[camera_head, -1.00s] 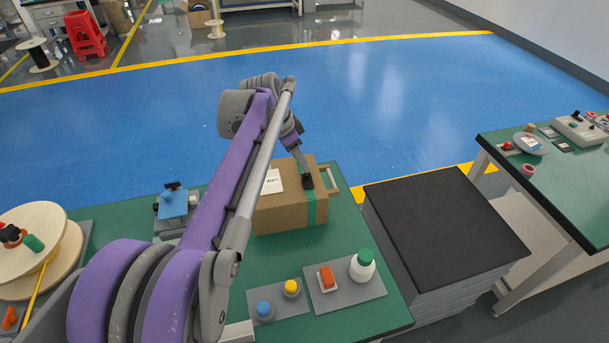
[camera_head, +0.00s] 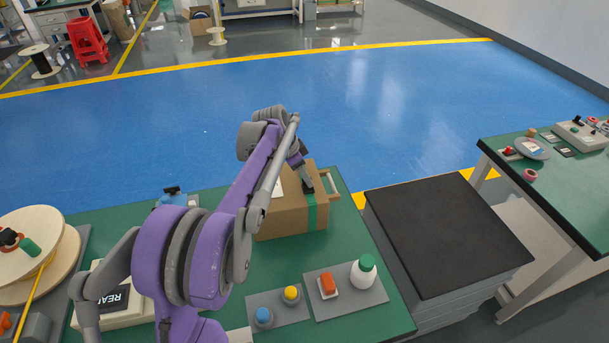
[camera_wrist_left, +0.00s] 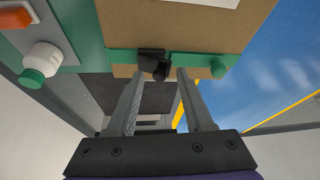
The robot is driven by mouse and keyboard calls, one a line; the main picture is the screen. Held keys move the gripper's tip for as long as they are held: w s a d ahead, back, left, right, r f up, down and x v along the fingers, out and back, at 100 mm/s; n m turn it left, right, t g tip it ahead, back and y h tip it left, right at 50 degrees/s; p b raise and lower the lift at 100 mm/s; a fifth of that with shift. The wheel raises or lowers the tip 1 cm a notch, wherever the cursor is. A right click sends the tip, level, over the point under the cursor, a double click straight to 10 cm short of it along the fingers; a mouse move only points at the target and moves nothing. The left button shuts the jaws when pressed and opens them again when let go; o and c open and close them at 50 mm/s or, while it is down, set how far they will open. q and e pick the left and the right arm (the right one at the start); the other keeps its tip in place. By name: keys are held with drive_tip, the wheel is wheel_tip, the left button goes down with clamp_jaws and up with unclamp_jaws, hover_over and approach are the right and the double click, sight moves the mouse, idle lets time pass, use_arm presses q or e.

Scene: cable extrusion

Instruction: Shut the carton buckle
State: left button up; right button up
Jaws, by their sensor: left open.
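The brown carton (camera_head: 285,222) stands on the green table in the head view, with a green strap (camera_head: 313,215) down its right side. In the left wrist view the strap (camera_wrist_left: 195,59) crosses the carton's face (camera_wrist_left: 165,25). A black buckle (camera_wrist_left: 153,62) sits on the strap there. My left gripper (camera_wrist_left: 158,74) is open, with its fingertips just short of the buckle and on either side of it. In the head view my left gripper (camera_head: 308,186) is over the carton's right end and hides the buckle. My right gripper is not in view.
A grey tray holds a red block (camera_head: 327,285) and a white bottle with green cap (camera_head: 363,272). Blue and yellow buttons (camera_head: 291,294) are beside it. A black-topped stand (camera_head: 445,230) is right of the table. A wooden spool (camera_head: 35,240) is at left.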

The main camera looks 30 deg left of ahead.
use_arm(q)
drive_tip(key=shift+f, duration=0.15)
drive_tip(key=shift+w, duration=0.1)
clamp_jaws()
drive_tip(key=shift+w+a+g+h+p, duration=0.15)
drive_tip(key=shift+a+g+h+p, duration=0.05)
drive_tip(key=shift+g+h+p, duration=0.25)
drive_tip(key=shift+w+a+f+g+h, duration=0.25)
drive_tip(key=shift+g+h, duration=0.1)
drive_tip(key=shift+h, duration=0.2)
drive_tip(key=shift+f+n+g, duration=0.15)
drive_tip(key=shift+n+g, duration=0.15)
